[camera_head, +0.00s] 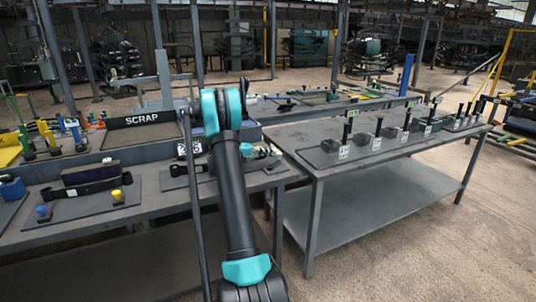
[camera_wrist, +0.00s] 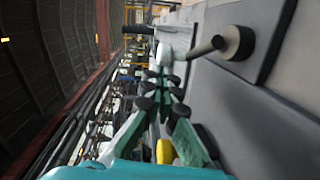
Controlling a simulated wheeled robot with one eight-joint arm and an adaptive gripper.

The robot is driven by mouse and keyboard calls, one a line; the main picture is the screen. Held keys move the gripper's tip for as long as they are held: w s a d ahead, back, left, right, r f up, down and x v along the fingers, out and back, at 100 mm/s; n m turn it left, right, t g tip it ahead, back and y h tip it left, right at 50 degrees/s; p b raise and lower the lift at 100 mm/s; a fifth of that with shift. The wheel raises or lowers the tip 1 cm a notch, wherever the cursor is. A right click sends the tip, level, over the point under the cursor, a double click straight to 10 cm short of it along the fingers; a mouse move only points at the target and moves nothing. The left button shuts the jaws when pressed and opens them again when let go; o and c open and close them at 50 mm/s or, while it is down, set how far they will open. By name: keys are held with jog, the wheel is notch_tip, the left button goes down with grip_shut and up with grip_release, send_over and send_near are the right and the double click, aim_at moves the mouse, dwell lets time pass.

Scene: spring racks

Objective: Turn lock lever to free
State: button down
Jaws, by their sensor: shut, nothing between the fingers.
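My gripper (camera_wrist: 162,76) has teal fingers with dark joints, drawn together at the tips with nothing between them. A black bar (camera_wrist: 138,29) lies farther off. In the head view my gripper (camera_head: 264,151) is partly hidden behind my arm, low over the bench. No lever marking is readable.
The left bench (camera_head: 150,214) carries a SCRAP bin (camera_head: 153,118), a dark bar with yellow and blue knobs, and number tags (camera_head: 189,148). The right table (camera_head: 335,175) holds a row of blocks with upright black handles (camera_head: 347,132). Bare floor (camera_head: 440,225) lies at the right.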

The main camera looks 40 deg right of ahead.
aim_at(278, 154)
jog(key=shift+s+d, duration=0.5)
jog(key=shift+s, duration=0.1)
jog(key=shift+s+d, duration=0.1)
jog(key=shift+s, duration=0.05)
dwell(0.9)
jog(key=v, duration=2.1)
jog(key=shift+r, duration=0.1)
jog(key=x, duration=1.9)
jog(key=shift+s+d, duration=0.1)
jog(key=shift+s, duration=0.15)
jog(key=shift+s+d+f, duration=0.2)
jog(key=shift+s+d, duration=0.15)
jog(key=shift+s, duration=0.4)
